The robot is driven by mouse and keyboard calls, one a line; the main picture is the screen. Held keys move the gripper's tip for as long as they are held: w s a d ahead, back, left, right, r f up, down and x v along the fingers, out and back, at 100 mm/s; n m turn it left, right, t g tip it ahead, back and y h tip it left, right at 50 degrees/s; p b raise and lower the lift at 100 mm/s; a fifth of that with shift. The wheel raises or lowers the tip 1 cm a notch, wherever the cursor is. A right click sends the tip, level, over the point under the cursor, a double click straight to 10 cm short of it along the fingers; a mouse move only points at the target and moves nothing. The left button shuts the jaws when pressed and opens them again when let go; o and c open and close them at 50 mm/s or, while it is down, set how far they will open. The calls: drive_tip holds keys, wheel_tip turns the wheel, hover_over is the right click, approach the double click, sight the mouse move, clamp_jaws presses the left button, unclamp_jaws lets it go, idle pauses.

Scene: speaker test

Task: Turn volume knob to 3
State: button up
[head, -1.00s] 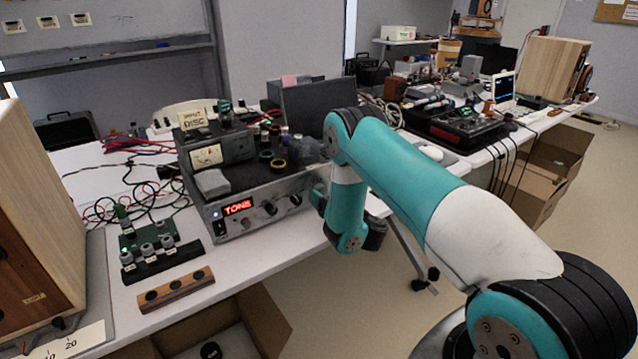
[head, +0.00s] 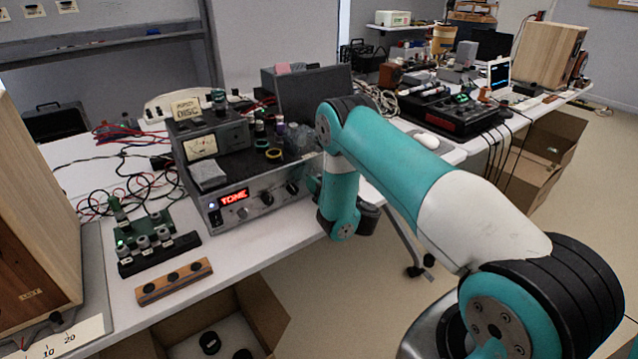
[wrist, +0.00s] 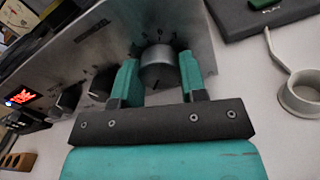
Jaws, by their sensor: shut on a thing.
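The silver amplifier (head: 265,205) stands on the white bench in the head view, its red display (head: 234,196) reading what looks like TONE. In the wrist view its silver front panel (wrist: 205,40) carries a large silver volume knob (wrist: 160,72) with small marks around its top, too small to read. My gripper (wrist: 159,66) is shut on this knob, one teal finger on each side. Which mark the knob points to cannot be told.
Two dark smaller knobs sit left of the gripper in the wrist view, and a white ring-shaped holder (wrist: 302,94) lies at right. In the head view a green circuit board (head: 145,232), a wooden block with black buttons (head: 174,281) and an open cardboard box (head: 262,312) are near the front left.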

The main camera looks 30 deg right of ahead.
drive_tip(key=m, duration=0.4)
drive_tip(key=m+p, duration=0.1)
drive_tip(key=m, duration=0.2)
drive_tip(key=shift+m, duration=0.4)
drive_tip(key=m, duration=0.4)
drive_tip(key=shift+p, duration=0.3)
drive_tip(key=shift+m, duration=2)
drive_tip(key=o, duration=0.9)
drive_tip(key=shift+o, duration=0.2)
drive_tip(key=shift+s, duration=0.1)
